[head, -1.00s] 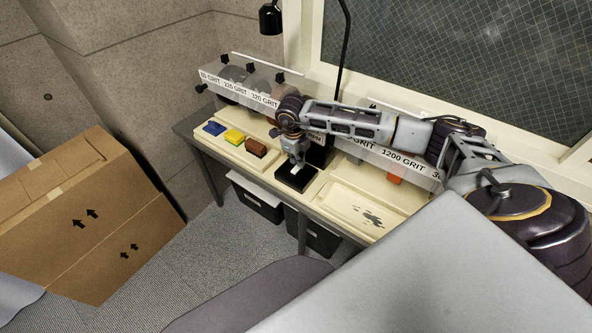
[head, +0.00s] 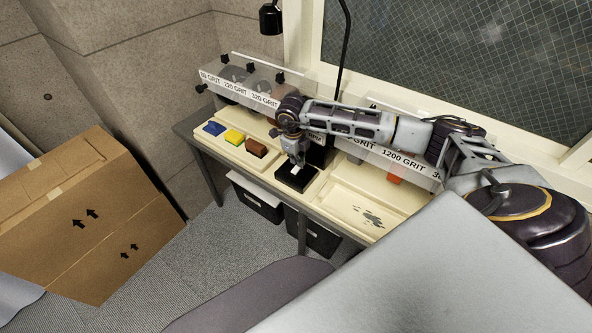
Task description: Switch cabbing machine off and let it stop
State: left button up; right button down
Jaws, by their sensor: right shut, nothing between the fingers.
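The cabbing machine (head: 268,102) stands along the back of the bench, with clear splash guards labelled 220, 320 and 1200 GRIT over its wheels. A black box (head: 296,178) with a pale part on its top sits at the front middle of the machine. My right gripper (head: 299,165) points down at the top of this box, shut and empty. Whether it touches the pale part I cannot tell. My right arm hides the middle of the machine. My left gripper is out of view.
Blue, yellow and brown blocks (head: 256,148) lie in the left tray. A cream tray (head: 340,208) with dark stains is at the right. Black bins (head: 259,199) stand under the bench. A cardboard box (head: 90,215) is at left. A black lamp (head: 271,18) hangs above.

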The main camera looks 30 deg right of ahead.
aim_at(296, 169)
jog(key=shift+d+f+b, duration=0.1)
jog(key=shift+f+b, duration=0.45)
jog(key=shift+f, duration=0.2)
jog(key=shift+f, duration=0.2)
dwell(0.6)
jog(key=shift+r, duration=0.15)
jog(key=shift+s+a+r+p, duration=0.15)
jog(key=shift+r+p, duration=0.45)
jog(key=shift+r, duration=0.55)
jog(key=shift+w+a+r+p, duration=0.15)
jog(key=shift+r+p, duration=0.45)
jog(key=shift+r, duration=0.5)
jog(key=shift+s+a+r+p, duration=0.15)
jog(key=shift+r+p, duration=0.45)
jog(key=shift+r, duration=0.55)
